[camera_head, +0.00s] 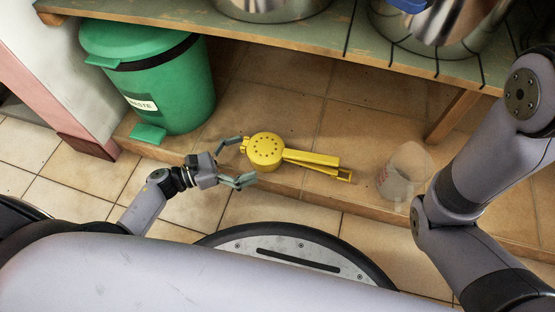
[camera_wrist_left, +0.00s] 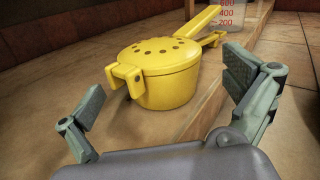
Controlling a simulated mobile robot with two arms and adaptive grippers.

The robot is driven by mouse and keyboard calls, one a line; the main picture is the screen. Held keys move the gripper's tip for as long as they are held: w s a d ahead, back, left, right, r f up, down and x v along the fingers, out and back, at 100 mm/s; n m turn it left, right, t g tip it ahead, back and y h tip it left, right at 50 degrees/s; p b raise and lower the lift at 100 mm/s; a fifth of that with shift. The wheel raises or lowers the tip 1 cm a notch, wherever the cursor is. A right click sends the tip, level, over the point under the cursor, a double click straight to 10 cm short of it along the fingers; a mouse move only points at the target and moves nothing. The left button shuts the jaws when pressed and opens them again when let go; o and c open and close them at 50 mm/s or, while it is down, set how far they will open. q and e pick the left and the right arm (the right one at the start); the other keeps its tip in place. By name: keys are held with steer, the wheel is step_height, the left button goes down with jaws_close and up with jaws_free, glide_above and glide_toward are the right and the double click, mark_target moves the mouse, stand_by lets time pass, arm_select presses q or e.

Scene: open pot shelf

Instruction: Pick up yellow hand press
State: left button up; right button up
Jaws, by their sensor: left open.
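The yellow hand press (camera_head: 266,150) lies on the tiled ledge under the shelf, its round perforated cup to the left and its handles pointing right. In the left wrist view the press (camera_wrist_left: 165,88) sits upright ahead, between the two fingers in the picture. My left gripper (camera_head: 235,162) is open at the left end of the cup, one finger behind and one in front. In the left wrist view the gripper (camera_wrist_left: 160,115) has its fingers spread, with nothing held. Whether a finger touches the press I cannot tell. My right arm shows at the right; its gripper is out of the picture.
A green waste bin (camera_head: 165,90) stands behind and left of the press. A clear measuring cup (camera_head: 405,172) stands right of the handles. The wooden shelf (camera_head: 330,38) with metal pots hangs above. The ledge edge runs just in front of the press.

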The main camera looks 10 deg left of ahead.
mark_target(266, 149)
arm_select(q)
steer(key=b+x, duration=0.3)
steer(key=x, duration=0.2)
steer(key=shift+w+d, duration=0.1)
steer(key=shift+d, duration=0.05)
steer(key=shift+w+d, duration=0.2)
steer(key=shift+c, duration=0.2)
steer(key=c, duration=1.3)
steer(key=shift+r, duration=0.1)
steer(key=shift+c, duration=0.5)
steer(key=shift+r, duration=0.15)
